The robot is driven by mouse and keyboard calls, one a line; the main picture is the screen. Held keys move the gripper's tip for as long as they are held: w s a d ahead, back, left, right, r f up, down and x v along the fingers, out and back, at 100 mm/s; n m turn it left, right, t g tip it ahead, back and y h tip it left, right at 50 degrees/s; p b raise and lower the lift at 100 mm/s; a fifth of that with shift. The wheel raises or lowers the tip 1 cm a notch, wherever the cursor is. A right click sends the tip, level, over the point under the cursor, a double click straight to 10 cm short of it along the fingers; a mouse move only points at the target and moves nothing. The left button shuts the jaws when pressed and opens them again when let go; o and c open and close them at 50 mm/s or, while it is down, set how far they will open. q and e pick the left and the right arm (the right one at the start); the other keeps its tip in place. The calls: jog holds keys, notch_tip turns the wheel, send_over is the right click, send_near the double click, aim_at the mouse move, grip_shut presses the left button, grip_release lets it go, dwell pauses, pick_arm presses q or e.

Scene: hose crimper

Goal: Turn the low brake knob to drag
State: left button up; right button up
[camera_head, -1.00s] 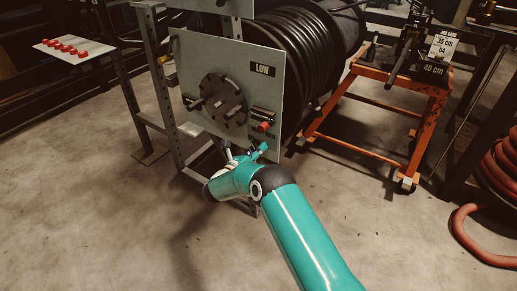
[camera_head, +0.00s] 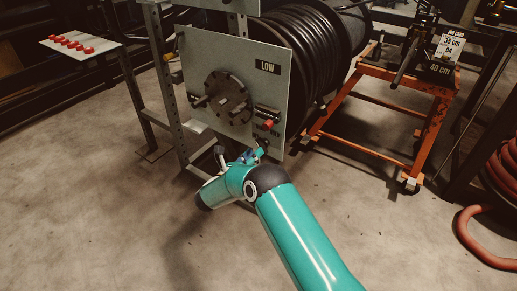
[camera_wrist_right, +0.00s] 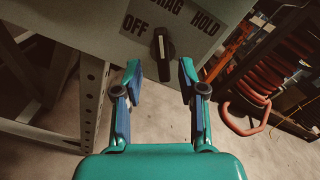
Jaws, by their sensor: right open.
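The low brake knob (camera_wrist_right: 161,56) is a black bar-shaped knob with a white line, on the grey panel (camera_head: 206,58) marked LOW. In the right wrist view it stands almost upright, below the OFF, DRAG and HOLD label (camera_wrist_right: 172,18); I cannot tell exactly which word its line points to. My right gripper (camera_wrist_right: 161,72) is open, with its teal and blue fingers to the left and right of the knob's lower end in the picture; contact is not visible. In the head view the right gripper (camera_head: 246,157) is at the panel's lower edge. My left gripper is out of view.
A red button (camera_head: 267,125) and a dark round plate with handles (camera_head: 228,98) are on the panel above the gripper. A reel of black hose (camera_head: 310,50) is behind. An orange cart (camera_head: 417,88) and red hose (camera_head: 478,235) are at the right. The floor in front is open.

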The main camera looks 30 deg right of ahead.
jog(key=v, duration=0.7)
jog(key=shift+a, duration=0.2)
